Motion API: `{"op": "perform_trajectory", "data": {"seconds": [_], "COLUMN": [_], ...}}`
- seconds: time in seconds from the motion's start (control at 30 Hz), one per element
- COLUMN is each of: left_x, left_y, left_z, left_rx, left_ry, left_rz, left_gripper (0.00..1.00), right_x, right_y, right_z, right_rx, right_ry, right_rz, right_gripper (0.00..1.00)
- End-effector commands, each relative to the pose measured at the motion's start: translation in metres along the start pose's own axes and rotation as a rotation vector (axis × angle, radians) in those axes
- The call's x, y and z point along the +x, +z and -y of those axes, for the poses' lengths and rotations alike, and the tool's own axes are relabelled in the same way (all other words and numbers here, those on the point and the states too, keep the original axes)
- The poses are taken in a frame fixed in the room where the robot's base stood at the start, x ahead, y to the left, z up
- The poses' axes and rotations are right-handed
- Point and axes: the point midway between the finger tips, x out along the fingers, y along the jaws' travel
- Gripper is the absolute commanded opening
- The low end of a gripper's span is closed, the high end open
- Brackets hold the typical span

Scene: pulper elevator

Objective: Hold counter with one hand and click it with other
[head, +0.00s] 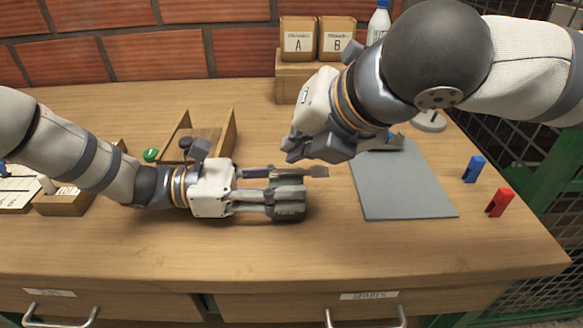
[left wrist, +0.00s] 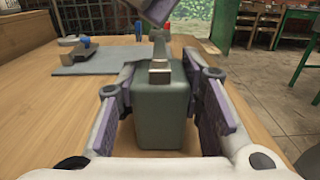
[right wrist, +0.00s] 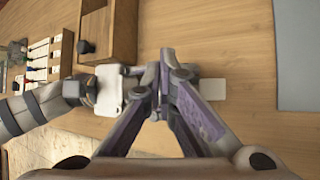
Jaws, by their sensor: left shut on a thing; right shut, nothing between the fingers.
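The counter (left wrist: 163,115) is a grey-green box with a metal lever (left wrist: 160,72) on its top in the left wrist view. It also shows in the head view (head: 290,209), partly covered by the fingers. My left gripper (head: 278,189) is shut on the counter, low over the table, one finger on each side. My right gripper (head: 306,146) is shut and empty, above and slightly behind the counter in the head view. Its fingertips (left wrist: 156,12) show above the lever with a visible gap. In the right wrist view my closed right fingers (right wrist: 165,72) hide most of the counter.
A grey mat (head: 402,190) lies to the right, with a blue clip (head: 474,168) and a red clip (head: 500,202) beyond it. A wooden tray (head: 230,135) stands behind my left gripper. Boxes A (head: 298,42) and B (head: 336,42) stand at the back. The front table is clear.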

Motion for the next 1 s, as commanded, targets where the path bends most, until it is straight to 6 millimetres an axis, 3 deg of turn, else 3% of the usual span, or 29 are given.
{"op": "perform_trajectory", "data": {"seconds": [1.0], "left_x": [0.0000], "left_y": [0.0003], "left_z": [0.0000], "left_rx": [0.000], "left_ry": [0.000], "left_rz": [0.001], "left_gripper": [0.05], "right_x": [0.0060], "right_y": [-0.0043], "right_z": [0.0044], "right_rx": [0.000], "right_ry": [0.000], "right_rz": [0.000], "right_gripper": [0.00]}}
